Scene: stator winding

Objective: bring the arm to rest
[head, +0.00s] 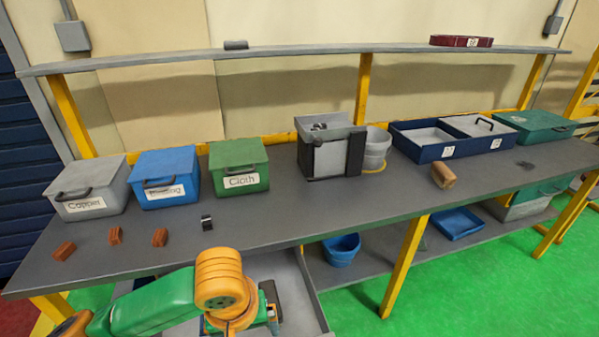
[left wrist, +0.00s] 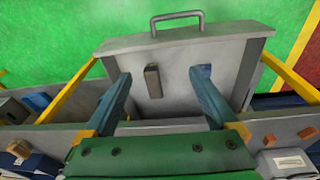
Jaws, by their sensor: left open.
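My left arm (head: 150,305), green with an orange joint, reaches in from the bottom left of the head view. Its gripper is mostly hidden behind that joint, low in front of the table over an open grey drawer (head: 312,290). In the left wrist view my left gripper (left wrist: 160,78) has its two teal fingers wide apart with nothing held between them. The grey drawer with its handle (left wrist: 177,18) lies beyond the fingers. My right gripper is not in view.
The table (head: 290,215) holds grey (head: 88,188), blue (head: 165,177) and green (head: 239,165) lidded boxes, several brown blocks (head: 115,236), and a grey holder (head: 330,150). Blue trays (head: 420,150) stand at right.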

